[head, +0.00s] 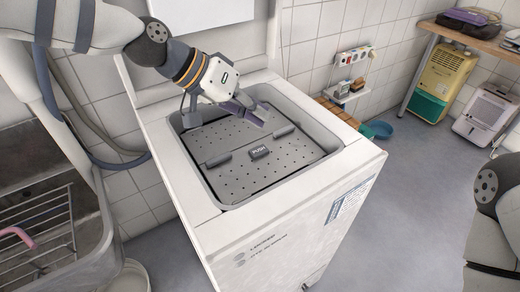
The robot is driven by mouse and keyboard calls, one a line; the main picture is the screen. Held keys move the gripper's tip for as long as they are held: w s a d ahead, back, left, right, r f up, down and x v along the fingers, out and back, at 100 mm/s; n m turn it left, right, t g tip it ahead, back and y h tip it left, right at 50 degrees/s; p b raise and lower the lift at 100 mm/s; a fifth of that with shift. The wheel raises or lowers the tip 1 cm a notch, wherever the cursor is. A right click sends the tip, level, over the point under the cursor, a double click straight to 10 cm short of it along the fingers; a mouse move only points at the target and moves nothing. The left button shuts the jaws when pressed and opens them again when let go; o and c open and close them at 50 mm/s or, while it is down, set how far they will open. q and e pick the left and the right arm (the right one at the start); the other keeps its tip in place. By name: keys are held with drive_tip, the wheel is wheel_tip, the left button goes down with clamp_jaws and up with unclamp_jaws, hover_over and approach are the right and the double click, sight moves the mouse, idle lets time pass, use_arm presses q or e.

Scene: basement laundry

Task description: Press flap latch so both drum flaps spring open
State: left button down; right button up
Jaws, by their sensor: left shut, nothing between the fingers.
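The top-loading washer (285,225) stands in the middle with its lid raised. In its opening lie two grey perforated drum flaps, the far one (205,137) and the near one (268,176); both lie flat and closed. A dark latch marked PUSH (259,152) sits midway along the seam between them. A dark grip piece lies on either side of the latch. My left gripper (258,118) reaches in from the upper left, shut and empty, over the far flap. Its fingertips show just behind the latch, apart from it. My right gripper is out of frame.
A metal sink with a wire rack (35,215) stands at the left. The washer's raised rim (330,140) surrounds the flaps.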

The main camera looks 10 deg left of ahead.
sight(257, 148)
use_arm(q)
wheel_tip(257, 148, down, 3)
drive_tip(key=shift+f+b, duration=0.2)
drive_tip(key=shift+b, duration=0.25)
drive_tip(key=shift+f, duration=0.9)
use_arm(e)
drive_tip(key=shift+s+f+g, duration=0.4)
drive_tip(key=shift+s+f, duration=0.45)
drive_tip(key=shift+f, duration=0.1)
use_arm(q)
drive_tip(key=shift+f, duration=0.1)
drive_tip(key=shift+w+f, duration=0.1)
drive_tip(key=shift+f, duration=0.2)
